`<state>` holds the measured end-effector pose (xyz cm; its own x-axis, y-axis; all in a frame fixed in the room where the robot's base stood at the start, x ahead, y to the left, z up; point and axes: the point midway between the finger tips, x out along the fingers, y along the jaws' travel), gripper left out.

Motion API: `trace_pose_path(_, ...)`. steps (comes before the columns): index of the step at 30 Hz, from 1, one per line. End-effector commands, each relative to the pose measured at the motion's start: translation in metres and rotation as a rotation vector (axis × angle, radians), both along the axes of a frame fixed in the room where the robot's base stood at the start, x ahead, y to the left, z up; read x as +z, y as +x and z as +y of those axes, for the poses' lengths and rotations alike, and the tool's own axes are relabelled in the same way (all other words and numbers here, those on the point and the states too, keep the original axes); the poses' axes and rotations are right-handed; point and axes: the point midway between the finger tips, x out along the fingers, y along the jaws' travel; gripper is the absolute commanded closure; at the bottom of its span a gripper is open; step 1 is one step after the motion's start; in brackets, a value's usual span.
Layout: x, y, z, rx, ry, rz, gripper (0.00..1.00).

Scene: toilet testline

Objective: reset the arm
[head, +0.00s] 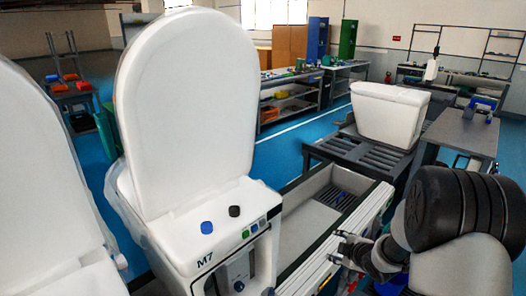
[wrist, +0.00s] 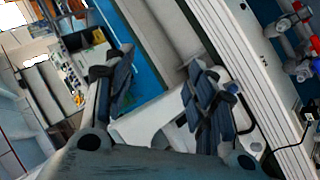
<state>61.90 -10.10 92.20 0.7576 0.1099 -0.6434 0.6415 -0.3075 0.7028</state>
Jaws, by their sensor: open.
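My gripper (head: 342,250) is in the lower right of the head view, in front of the pale rail (head: 318,262) of the test line. In the wrist view my gripper (wrist: 160,85) has its two dark padded fingers spread apart with nothing between them. A pale surface and a strip of blue floor show behind the fingers. My arm comes in from the right edge of the head view and is bent. It hides part of what lies behind it.
A white toilet marked M7 (head: 185,110) stands with its lid up at left centre. A white tank (head: 388,112) sits on a dark slatted stand. Blue floor (head: 285,155) is open behind.

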Motion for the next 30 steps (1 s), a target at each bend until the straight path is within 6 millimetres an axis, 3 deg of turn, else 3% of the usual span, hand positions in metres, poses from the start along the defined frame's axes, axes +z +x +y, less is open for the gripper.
trace_pose_path(1,0.03,-0.005,-0.001,-0.063,0.002,0.008,0.49)
trace_pose_path(6,0.103,-0.043,-0.005,-0.302,0.06,0.067,0.49)
trace_pose_path(11,0.157,-0.101,0.003,-0.518,0.16,0.119,0.49)
trace_pose_path(15,0.19,-0.164,0.019,-0.692,0.277,0.173,0.49)
trace_pose_path(20,0.21,-0.243,0.045,-0.863,0.43,0.254,0.49)
trace_pose_path(24,0.213,-0.309,0.071,-0.977,0.554,0.342,0.49)
trace_pose_path(27,0.211,-0.344,0.085,-1.03,0.619,0.398,0.49)
trace_pose_path(30,0.209,-0.367,0.095,-1.062,0.658,0.439,0.49)
